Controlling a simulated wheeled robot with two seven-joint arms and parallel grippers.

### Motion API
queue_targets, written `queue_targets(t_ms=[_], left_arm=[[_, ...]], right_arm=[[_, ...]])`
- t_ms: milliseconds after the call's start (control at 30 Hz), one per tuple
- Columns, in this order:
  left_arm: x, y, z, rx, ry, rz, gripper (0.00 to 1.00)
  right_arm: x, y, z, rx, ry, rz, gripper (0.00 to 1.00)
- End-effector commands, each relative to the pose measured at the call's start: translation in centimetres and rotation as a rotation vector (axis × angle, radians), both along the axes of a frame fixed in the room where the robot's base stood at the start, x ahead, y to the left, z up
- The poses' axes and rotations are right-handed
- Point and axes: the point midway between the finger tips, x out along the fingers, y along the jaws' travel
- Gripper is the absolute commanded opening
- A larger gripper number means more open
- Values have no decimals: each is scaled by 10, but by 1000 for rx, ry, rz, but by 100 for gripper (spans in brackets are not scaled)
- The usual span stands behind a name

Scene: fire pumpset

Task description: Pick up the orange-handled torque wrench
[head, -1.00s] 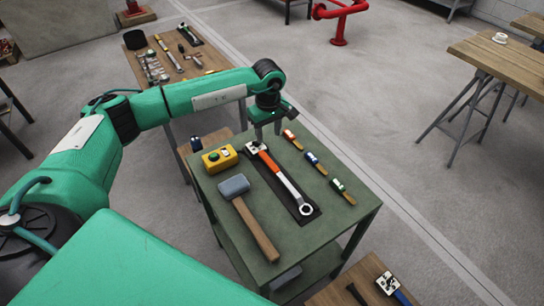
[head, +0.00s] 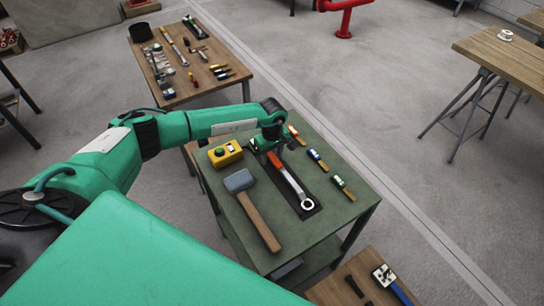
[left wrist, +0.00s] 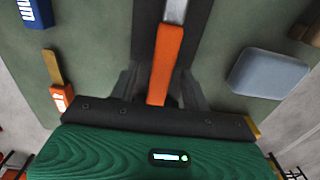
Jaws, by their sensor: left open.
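The orange-handled torque wrench (head: 291,181) lies on a narrow dark mat (head: 309,212) on the green worktable, its ring end toward the front. My left gripper (head: 268,146) is low over the far end of the wrench and hides that end in the head view. In the left wrist view the orange handle (left wrist: 164,66) runs between the two blurred, spread fingers of the left gripper (left wrist: 158,82). The gripper is open, with a finger on each side of the handle. I cannot tell whether they touch it. My right gripper is not in view.
A wooden table with tools (head: 160,85) stands behind.

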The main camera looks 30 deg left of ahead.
Motion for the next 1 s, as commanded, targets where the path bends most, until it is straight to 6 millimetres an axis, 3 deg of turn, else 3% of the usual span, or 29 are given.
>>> queue_targets(t_ms=[133, 167, 400, 767, 1000], left_arm=[[0, 0, 0, 0, 0, 0, 47], [0, 0, 0, 0, 0, 0, 43], [0, 0, 0, 0, 0, 0, 0], [1, 0, 3, -1, -2, 0, 0], [2, 0, 22, -3, -4, 0, 0]], right_arm=[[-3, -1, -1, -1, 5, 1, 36], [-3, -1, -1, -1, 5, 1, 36], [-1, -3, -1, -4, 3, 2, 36], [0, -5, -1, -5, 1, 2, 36], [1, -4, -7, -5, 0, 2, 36]])
